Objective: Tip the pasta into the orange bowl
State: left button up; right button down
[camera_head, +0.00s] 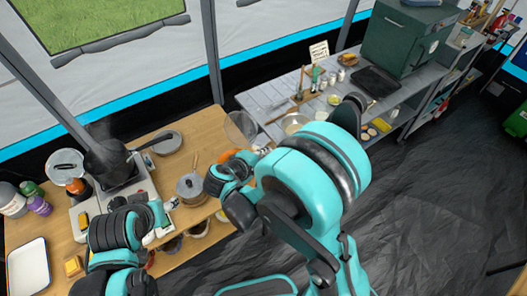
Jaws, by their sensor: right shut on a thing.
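My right gripper (258,157) is at the right end of the wooden table, partly hidden by my own arm. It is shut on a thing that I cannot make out. A round, see-through grey thing (240,126), like a strainer or a lid, shows right above it. An orange thing (229,155), perhaps the orange bowl, shows in part beside my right wrist. My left gripper (160,215) is low by the front of the stove; its fingers are too small to judge. I cannot make out any pasta.
A tall dark pot (108,160) is on the stove at the left. A white tray (27,268) lies front left. A grey slatted table (265,98) holds small dishes and jars.

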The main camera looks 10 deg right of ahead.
jog(key=w+d+r+g+y+p, duration=0.5)
jog(key=r+g+y+p, duration=0.3)
jog(key=p, duration=0.6)
jog(key=shift+w+r+n+g+y, duration=0.4)
jog(key=shift+w+g+y, duration=0.15)
jog(key=shift+g, duration=0.65)
